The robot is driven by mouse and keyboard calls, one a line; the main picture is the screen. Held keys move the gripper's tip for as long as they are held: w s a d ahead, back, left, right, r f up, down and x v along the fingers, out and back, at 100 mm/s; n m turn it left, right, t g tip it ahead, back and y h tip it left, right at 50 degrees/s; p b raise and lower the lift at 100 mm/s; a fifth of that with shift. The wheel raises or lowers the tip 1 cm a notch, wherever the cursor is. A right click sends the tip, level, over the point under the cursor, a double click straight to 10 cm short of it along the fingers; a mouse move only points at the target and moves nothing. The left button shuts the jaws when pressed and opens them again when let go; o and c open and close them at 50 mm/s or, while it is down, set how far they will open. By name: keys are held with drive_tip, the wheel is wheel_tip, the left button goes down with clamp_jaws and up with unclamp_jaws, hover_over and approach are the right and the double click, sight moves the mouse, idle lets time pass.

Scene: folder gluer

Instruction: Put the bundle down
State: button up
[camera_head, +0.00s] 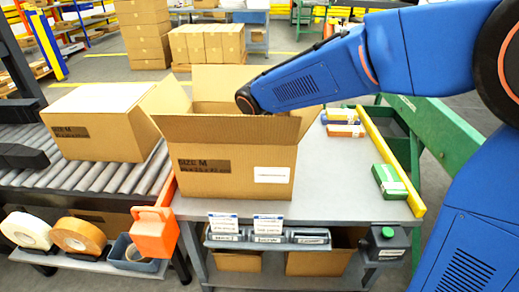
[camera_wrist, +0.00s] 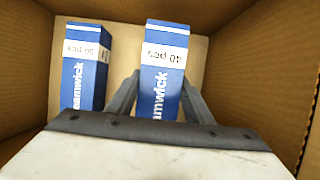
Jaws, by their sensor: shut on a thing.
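My gripper (camera_wrist: 161,82) is inside an open cardboard box, its two fingers shut on either side of a blue bundle (camera_wrist: 166,40) with a white label band. A second blue bundle (camera_wrist: 87,65) with a similar band stands to the left inside the box, apart from the held one. I cannot tell if the held bundle touches the box floor. In the head view the open box (camera_head: 228,180), marked SIZE M, stands on the grey table (camera_head: 340,200) with its flaps up. My arm reaches in over its right side; the gripper and both bundles are hidden there.
A second SIZE M box (camera_head: 100,120) sits on the roller conveyor (camera_head: 95,178) at left. Small packs (camera_head: 343,122) and a green-and-white pack (camera_head: 389,181) lie right of the open box, beside a yellow rail (camera_head: 390,160).

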drive_tip(key=shift+f, duration=0.4)
drive_tip(key=o, duration=1.2)
drive_tip(key=shift+r, duration=0.55)
drive_tip(key=v, duration=1.2)
drive_tip(key=shift+r, duration=0.1)
